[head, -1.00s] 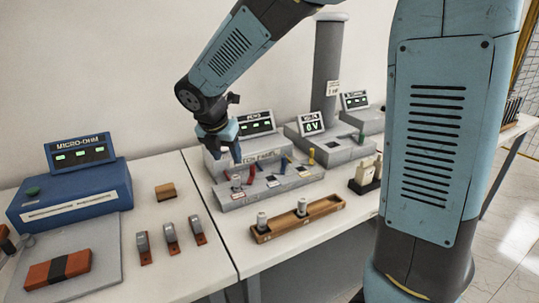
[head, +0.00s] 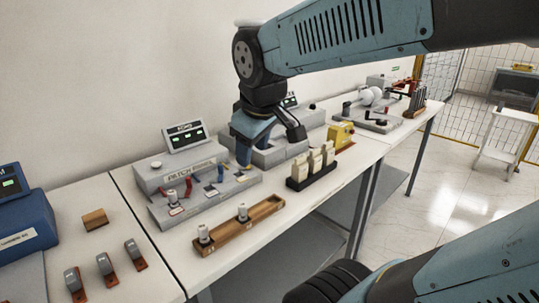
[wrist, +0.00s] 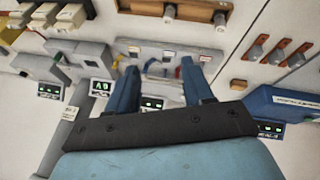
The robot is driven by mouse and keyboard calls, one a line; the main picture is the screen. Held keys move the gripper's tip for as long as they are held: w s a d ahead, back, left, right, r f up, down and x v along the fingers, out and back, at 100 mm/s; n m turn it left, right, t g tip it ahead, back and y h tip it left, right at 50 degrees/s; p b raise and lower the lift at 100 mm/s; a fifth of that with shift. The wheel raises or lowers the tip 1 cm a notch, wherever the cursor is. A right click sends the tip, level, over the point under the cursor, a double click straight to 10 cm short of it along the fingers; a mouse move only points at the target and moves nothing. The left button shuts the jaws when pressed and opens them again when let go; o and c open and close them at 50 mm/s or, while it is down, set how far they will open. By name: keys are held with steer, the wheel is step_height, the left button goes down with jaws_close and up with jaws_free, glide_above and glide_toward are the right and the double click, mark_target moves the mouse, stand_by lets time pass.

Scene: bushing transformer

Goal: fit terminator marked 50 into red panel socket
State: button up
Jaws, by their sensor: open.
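The grey patch panel (head: 210,201) stands on the white bench, with a red cable (head: 178,189) and a blue one on it. A pale cylinder (head: 172,198) stands at its left end. A wooden rack (head: 238,229) in front holds two pale cylindrical terminators, one at its left end (head: 203,234) and one near its middle (head: 242,212). Their markings are too small to read, and I cannot pick out a red socket. My gripper (head: 244,158) is open and empty, above the panel's right side. In the wrist view its spread fingers (wrist: 160,72) lie across the panel (wrist: 150,47).
A black block with several cream pieces (head: 313,168) stands right of the rack, with a yellow box (head: 341,136) behind it. Several orange-based levers (head: 105,266) and a brown block (head: 95,219) lie left. A display box (head: 184,136) stands behind the panel.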

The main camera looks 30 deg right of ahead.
steer(key=s+m, duration=0.2)
steer(key=m, duration=0.1)
steer(key=s+d+m, duration=0.1)
steer(key=s+m, duration=0.1)
steer(key=shift+s+d+m+t, duration=0.2)
steer(key=shift+s+m+t, duration=0.1)
steer(key=shift+s+m, duration=0.1)
steer(key=shift+c, duration=0.4)
stand_by(0.5)
